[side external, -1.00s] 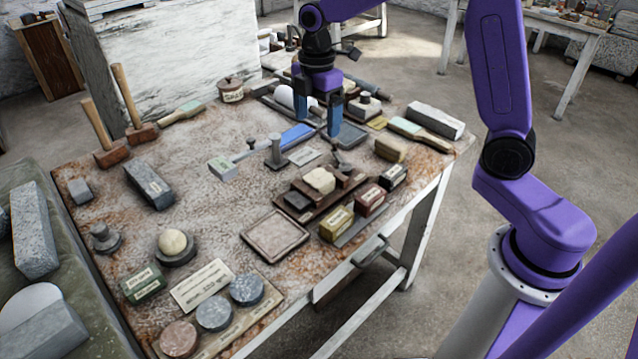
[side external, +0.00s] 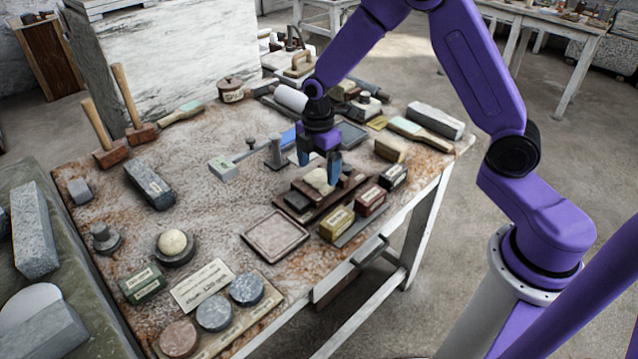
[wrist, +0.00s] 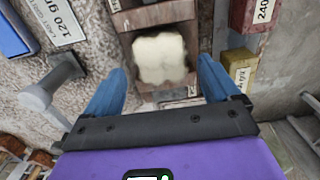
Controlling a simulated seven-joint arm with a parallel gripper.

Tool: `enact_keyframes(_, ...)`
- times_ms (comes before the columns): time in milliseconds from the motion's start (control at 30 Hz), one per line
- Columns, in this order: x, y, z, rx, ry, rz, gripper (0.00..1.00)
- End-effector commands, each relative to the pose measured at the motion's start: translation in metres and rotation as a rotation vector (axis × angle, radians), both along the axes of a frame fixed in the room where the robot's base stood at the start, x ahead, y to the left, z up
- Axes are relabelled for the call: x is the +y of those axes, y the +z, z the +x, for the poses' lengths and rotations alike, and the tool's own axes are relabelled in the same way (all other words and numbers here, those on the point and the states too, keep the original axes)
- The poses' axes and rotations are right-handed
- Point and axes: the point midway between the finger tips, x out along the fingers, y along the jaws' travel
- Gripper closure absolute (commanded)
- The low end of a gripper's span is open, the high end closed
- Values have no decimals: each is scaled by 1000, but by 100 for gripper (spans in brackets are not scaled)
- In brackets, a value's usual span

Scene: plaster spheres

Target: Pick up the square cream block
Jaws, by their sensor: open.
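The cream block (side external: 319,181) sits on a brown wooden holder (side external: 299,214), between darker pieces. In the wrist view the cream block (wrist: 160,58) has a squarish outline with lobed edges. My gripper (side external: 319,170) is open, with its blue fingers just above the block in the side view. In the wrist view my gripper (wrist: 161,68) has one finger on each side of the block, with space between the fingers and the block. No contact shows. In the side view the right finger partly covers the block's surroundings.
Labelled yellow (side external: 337,222), red (side external: 371,199) and dark (side external: 393,177) blocks stand close to the right of the holder. A grey metal post (side external: 275,152) stands to the left. An empty square tray (side external: 275,236) lies in front.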

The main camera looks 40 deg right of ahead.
Motion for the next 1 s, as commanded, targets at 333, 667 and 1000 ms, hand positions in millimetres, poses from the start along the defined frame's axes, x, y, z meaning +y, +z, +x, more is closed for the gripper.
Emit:
enact_keyframes(333, -2, -40, -1, 1, 0, 0, 11)
enact_keyframes(667, -2, -40, -1, 0, 0, 0, 37)
enact_keyframes(1000, -2, -40, -1, -1, 0, 0, 78)
